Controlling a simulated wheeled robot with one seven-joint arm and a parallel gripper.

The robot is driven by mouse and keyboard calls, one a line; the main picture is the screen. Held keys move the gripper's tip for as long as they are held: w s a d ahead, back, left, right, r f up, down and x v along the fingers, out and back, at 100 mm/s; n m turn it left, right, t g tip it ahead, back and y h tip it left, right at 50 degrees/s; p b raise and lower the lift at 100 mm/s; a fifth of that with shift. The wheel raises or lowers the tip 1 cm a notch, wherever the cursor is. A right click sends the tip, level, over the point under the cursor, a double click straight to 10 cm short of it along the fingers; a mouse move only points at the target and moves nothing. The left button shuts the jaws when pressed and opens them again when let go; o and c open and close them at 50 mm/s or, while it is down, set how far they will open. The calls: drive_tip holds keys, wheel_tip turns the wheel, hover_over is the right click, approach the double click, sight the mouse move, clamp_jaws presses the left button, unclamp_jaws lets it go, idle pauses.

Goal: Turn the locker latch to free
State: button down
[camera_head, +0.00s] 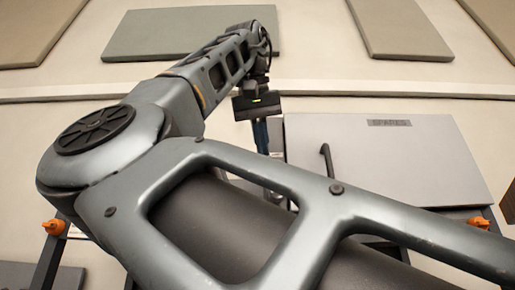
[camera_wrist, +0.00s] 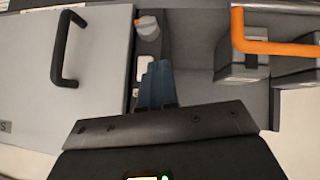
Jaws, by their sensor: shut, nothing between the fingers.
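The locker door is a flat grey panel (camera_head: 385,160) with a dark bar handle (camera_head: 328,165); it fills the left of the wrist view (camera_wrist: 100,95). Beside the door's edge in the wrist view is a small grey round part with an orange patch (camera_wrist: 147,27), which looks like the latch. Its turn position is not clear. My gripper (camera_head: 262,138) is in front of the door's left side in the head view. Its blue fingers (camera_wrist: 157,85) are shut and empty, close to the latch part in the picture; contact cannot be told.
An orange bar handle (camera_wrist: 270,46) and grey blocks (camera_wrist: 242,67) are at the right in the wrist view. Orange parts show at the far left (camera_head: 54,227) and right (camera_head: 479,222) in the head view. My arm hides much of the locker's lower part.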

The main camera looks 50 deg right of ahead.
wheel_tip(320, 180, down, 6)
drive_tip(key=d, duration=0.2)
drive_tip(key=shift+w+d, duration=0.15)
drive_tip(key=shift+d, duration=0.1)
drive_tip(key=shift+f, duration=0.15)
